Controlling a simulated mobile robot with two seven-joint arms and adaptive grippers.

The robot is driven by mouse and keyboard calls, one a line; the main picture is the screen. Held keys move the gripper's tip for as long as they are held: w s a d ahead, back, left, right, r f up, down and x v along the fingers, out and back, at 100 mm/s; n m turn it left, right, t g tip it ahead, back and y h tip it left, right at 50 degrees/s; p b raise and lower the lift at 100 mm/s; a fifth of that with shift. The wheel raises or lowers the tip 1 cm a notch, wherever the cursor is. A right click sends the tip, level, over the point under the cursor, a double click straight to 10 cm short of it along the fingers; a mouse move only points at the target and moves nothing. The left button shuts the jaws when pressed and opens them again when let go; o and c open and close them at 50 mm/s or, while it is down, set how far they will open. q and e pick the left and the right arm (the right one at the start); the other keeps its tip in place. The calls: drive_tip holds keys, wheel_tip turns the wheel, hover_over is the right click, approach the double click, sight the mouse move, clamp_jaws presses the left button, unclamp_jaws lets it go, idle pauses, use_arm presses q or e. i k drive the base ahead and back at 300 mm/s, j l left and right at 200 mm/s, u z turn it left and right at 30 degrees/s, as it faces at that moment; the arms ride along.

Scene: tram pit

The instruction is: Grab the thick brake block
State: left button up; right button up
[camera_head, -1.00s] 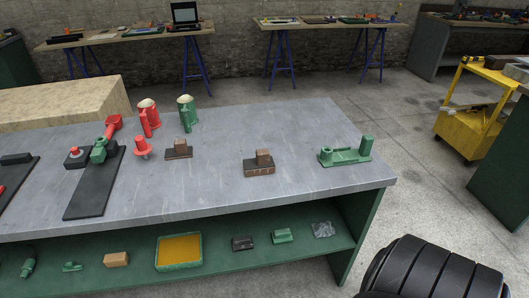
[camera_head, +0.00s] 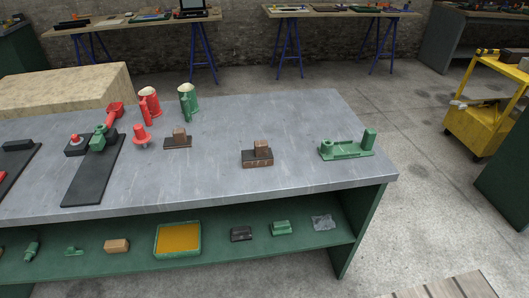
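Two brake blocks, each a dark base with a brown block on top, sit apart on the grey bench top (camera_head: 215,185). The right one (camera_head: 257,157) has the visibly thicker base and looks like the thick brake block. The left one (camera_head: 178,140) has a thinner, flatter base and lies a little farther back. Nothing touches or covers either block. Neither of my grippers shows in the head view.
A green bracket (camera_head: 347,150) stands right of the thick block. Red and green parts, including a red knob (camera_head: 141,137) and a green cylinder (camera_head: 188,101), stand at the back left. The lower shelf (camera_head: 200,260) holds several small parts. The bench front is clear.

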sight(262, 155)
drive_tip(key=i+j+z, duration=0.25)
drive_tip(key=i+j, duration=0.3)
drive_tip(key=i+j+z, duration=0.3)
drive_tip(key=i+j, duration=0.3)
drive_tip(key=j, duration=0.1)
